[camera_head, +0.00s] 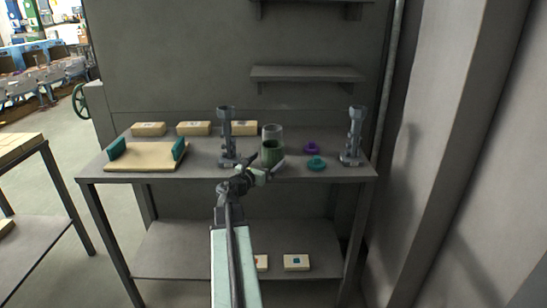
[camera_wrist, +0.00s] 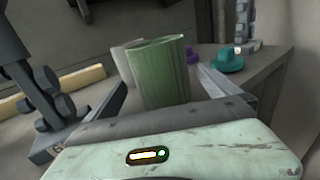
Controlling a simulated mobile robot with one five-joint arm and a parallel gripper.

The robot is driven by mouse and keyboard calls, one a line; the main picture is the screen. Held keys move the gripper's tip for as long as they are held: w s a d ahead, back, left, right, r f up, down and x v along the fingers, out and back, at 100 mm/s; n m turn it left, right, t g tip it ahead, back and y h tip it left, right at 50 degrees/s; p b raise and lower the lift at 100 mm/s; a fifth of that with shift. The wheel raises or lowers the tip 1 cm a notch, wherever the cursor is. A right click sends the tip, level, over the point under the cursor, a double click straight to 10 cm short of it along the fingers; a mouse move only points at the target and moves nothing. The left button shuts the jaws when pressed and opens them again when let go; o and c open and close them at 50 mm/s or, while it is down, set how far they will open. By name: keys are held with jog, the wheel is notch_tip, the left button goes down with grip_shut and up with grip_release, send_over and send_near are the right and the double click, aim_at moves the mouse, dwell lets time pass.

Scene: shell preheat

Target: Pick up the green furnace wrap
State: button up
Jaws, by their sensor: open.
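The green furnace wrap (camera_head: 271,153) is an upright green cylinder on the table, right of the middle. In the wrist view the green wrap (camera_wrist: 160,72) stands just beyond and between my open fingers, and its lower part is hidden behind my gripper's body. My gripper (camera_head: 262,168) is open and empty, close in front of the wrap. In the wrist view my gripper (camera_wrist: 165,100) has one finger on each side of the wrap. I cannot tell whether either finger touches it.
A grey-white cylinder (camera_head: 272,131) stands right behind the wrap. A dark metal stand (camera_head: 227,140) is close on the left, another (camera_head: 351,138) at the right end. Purple (camera_head: 311,147) and teal (camera_head: 316,163) pieces lie to the right. A tan board (camera_head: 146,158) with teal ends lies left.

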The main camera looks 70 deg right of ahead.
jog(key=d, duration=0.2)
jog(key=s+d, duration=0.1)
jog(key=d, duration=0.1)
jog(key=shift+d, duration=0.2)
jog(key=c, duration=1.4)
